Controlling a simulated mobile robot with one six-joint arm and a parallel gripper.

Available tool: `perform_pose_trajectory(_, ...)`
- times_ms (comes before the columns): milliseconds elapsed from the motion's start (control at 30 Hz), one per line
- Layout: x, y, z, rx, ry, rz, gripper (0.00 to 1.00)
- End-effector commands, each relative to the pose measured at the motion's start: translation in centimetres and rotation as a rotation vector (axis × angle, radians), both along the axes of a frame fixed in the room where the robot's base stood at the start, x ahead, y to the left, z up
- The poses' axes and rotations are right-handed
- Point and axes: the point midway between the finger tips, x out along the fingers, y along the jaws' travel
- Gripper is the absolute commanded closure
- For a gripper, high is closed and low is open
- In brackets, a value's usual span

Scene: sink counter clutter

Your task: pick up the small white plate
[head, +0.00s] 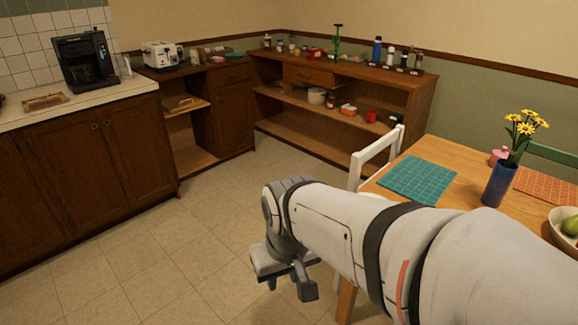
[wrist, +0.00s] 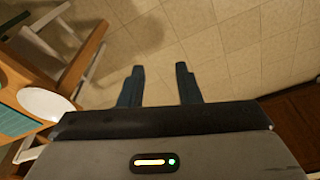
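A white round plate (wrist: 46,104) lies on the wooden table near its edge, at the left of the wrist view, beside a teal placemat. In the head view my arm covers that part of the table, and I cannot make out the plate clearly. My gripper (wrist: 160,80) is open and empty, with its two dark fingers apart over the tiled floor. In the head view my gripper (head: 290,283) hangs low, left of the table and off its edge.
The table (head: 450,153) bears a teal placemat (head: 418,178), a blue vase (head: 499,184) with yellow flowers and a bowl (head: 563,228) with green fruit. A white chair (head: 372,158) stands at its far left side. The floor (head: 185,245) to the left is clear.

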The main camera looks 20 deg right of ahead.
Motion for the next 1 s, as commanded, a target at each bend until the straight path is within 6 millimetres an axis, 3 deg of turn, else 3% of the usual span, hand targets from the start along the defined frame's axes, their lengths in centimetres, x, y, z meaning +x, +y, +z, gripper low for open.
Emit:
perform_pose_trajectory(167, 1.5, 0.3, -0.6, 0.037, -0.032, -0.082, 0.70)
perform_pose_trajectory(300, 6.2, 0.6, -2.4, 0.153, -0.138, -0.355, 0.70)
perform_pose_trajectory(433, 12.2, -1.4, -4.7, 0.311, -0.284, -0.769, 0.70)
perform_pose_trajectory(600, 18.0, -7.3, -7.8, 0.503, -0.516, -1.338, 0.70)
perform_pose_trajectory(700, 19.6, -11.9, -9.7, 0.595, -0.683, -1.655, 0.70)
perform_pose_trajectory(900, 19.2, -19.7, -12.2, 0.735, -1.023, -2.080, 0.70)
perform_pose_trajectory(1000, 18.4, -22.0, -12.7, 0.775, -1.150, -2.181, 0.70)
